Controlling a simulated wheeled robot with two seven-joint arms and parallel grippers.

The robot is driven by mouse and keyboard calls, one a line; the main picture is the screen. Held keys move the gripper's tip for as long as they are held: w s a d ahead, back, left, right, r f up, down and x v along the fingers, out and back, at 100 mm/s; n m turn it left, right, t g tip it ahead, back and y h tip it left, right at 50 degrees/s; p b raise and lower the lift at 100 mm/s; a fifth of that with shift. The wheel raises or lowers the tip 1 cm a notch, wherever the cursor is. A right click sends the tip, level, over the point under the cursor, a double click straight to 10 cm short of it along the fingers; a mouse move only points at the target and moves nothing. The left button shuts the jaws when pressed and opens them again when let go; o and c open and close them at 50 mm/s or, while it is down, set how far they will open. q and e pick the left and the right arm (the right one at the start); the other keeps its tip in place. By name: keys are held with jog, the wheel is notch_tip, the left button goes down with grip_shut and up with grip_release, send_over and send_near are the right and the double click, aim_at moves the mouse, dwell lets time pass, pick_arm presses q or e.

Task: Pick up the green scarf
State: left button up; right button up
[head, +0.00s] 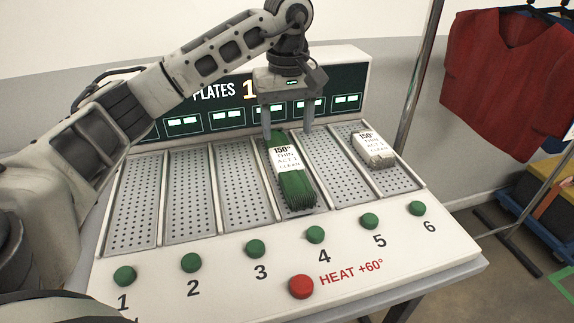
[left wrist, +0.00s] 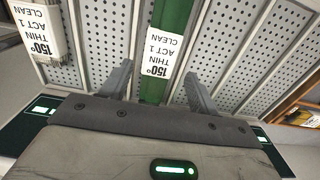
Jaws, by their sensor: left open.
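The green scarf (head: 297,190) is folded into a long strip and lies on perforated plate 4 (head: 310,212) of the heating bench. A white paper label on it reads 150°, THIN, ACT 1, CLEAN. My left gripper (head: 287,132) is open above the far end of the scarf, its fingers pointing down. In the left wrist view the scarf (left wrist: 152,92) runs between the two spread fingers of the left gripper (left wrist: 158,72), with a gap on each side. Whether the fingertips have reached scarf height, I cannot tell. My right gripper is not in view.
A pale folded garment (head: 380,160) with a similar label lies on plate 6. The other plates are bare. Green buttons and a red heat button (head: 301,287) line the front, and a display panel (head: 195,112) stands behind. A red garment (head: 510,75) hangs at right.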

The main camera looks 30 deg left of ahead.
aim_at(286, 157)
pick_arm(q)
jog(key=f, duration=0.8)
jog(key=shift+w+a+f+p, duration=0.1)
jog(key=shift+a+p, duration=0.15)
jog(key=shift+p, duration=0.05)
jog(key=c, duration=0.8)
